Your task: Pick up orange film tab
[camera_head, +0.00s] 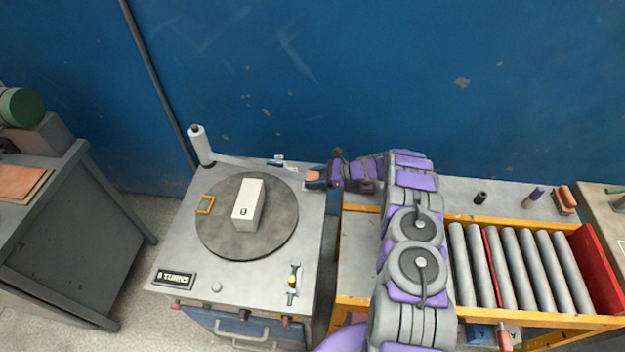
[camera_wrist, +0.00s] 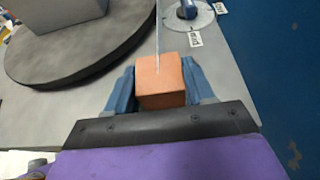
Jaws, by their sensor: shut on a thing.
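The orange film tab (camera_wrist: 160,82) is a small orange block. In the wrist view it sits between the two blue fingers of my gripper (camera_wrist: 158,90), which is shut on it. A thin pale strip or line runs up from the tab's top edge. In the head view the tab (camera_head: 312,176) shows at the tip of my gripper (camera_head: 316,180), near the right back edge of the metal wrapping table (camera_head: 185,245). Whether the tab touches the table top is hard to tell.
A round grey turntable (camera_head: 220,245) carries a white box (camera_head: 249,198). A film roll (camera_head: 200,145) stands at the back left corner. A roller conveyor (camera_head: 520,262) is at the right.

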